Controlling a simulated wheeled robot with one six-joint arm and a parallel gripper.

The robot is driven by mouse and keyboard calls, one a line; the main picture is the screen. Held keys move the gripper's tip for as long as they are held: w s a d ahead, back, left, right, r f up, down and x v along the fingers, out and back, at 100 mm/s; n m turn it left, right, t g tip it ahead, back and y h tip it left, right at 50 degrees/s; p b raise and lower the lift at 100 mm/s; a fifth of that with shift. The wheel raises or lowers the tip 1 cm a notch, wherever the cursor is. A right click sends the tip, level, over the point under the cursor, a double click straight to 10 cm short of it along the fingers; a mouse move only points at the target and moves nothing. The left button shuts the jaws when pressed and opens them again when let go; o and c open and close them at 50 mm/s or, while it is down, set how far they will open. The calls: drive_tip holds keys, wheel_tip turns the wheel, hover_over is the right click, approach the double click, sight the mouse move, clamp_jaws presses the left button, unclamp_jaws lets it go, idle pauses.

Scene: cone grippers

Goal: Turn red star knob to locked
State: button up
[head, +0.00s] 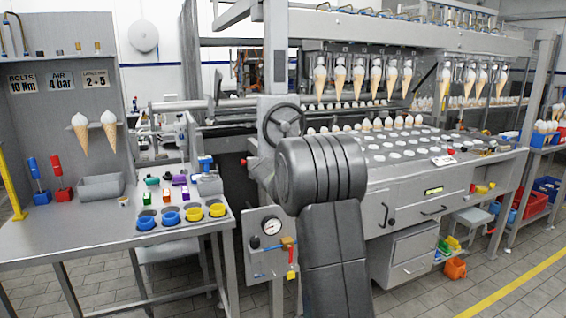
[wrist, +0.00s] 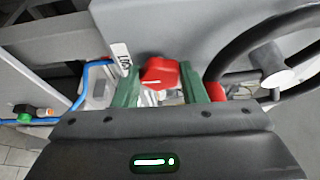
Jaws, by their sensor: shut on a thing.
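The red star knob (wrist: 158,71) shows in the wrist view between the two green fingers of my gripper (wrist: 160,78). The fingers stand on either side of it, and my gripper is shut on it. The knob's lower part and its mount are partly hidden by the gripper. A small white label (wrist: 121,57) with dark marks stands just left of the knob; I cannot read it surely. In the head view my own arm hides the gripper. A small red piece (head: 243,161) shows left of the arm there; I cannot tell whether it is this knob.
A dark handwheel (wrist: 268,58) is close on the right in the wrist view; it also shows in the head view (head: 284,123). Another red part (wrist: 216,91) is beside the right finger. A gauge panel (head: 270,242) is below left of my arm.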

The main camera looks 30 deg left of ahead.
drive_tip(key=o, duration=1)
drive_tip(key=shift+w+r, duration=0.1)
drive_tip(key=shift+r, duration=0.05)
